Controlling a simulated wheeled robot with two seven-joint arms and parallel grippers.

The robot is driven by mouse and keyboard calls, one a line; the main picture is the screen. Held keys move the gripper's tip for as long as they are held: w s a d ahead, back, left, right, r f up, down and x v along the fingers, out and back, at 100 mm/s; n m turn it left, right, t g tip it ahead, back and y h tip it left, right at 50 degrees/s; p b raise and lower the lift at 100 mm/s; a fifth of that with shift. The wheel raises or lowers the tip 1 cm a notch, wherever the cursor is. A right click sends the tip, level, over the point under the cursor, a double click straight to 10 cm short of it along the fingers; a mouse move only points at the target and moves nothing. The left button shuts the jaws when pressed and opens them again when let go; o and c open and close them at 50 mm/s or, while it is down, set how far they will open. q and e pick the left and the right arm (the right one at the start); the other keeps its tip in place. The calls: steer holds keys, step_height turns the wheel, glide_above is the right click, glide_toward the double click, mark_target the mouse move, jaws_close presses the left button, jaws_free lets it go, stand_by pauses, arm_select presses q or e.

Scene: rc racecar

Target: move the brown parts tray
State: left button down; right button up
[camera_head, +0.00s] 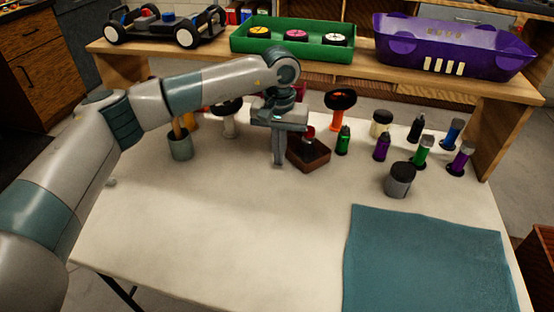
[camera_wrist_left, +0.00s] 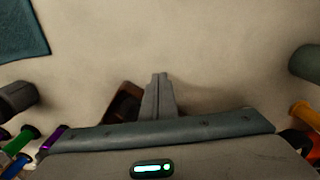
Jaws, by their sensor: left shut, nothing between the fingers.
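The brown parts tray (camera_head: 310,152) is a small square dark-brown tray on the white table, with a small red and grey item in or over it. Its edge also shows in the left wrist view (camera_wrist_left: 122,103), just left of the fingers. My left gripper (camera_head: 279,163) points down beside the tray's left side, its fingers together and empty. The fingers (camera_wrist_left: 158,95) partly overlap the tray in the wrist view; I cannot tell whether they touch it. My right gripper is not in view.
Several small bottles (camera_head: 382,146) stand to the right of the tray, with a grey jar (camera_head: 399,180) nearer. A grey-green cup (camera_head: 180,144) stands left. A teal cloth (camera_head: 430,260) covers the front right. The front-left table is clear. A wooden shelf (camera_head: 365,68) runs behind.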

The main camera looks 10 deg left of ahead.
arm_select(q)
step_height(320, 180, up, 7)
steer(key=shift+w+d+r, duration=0.15)
steer(key=shift+d, duration=0.1)
stand_by(0.4)
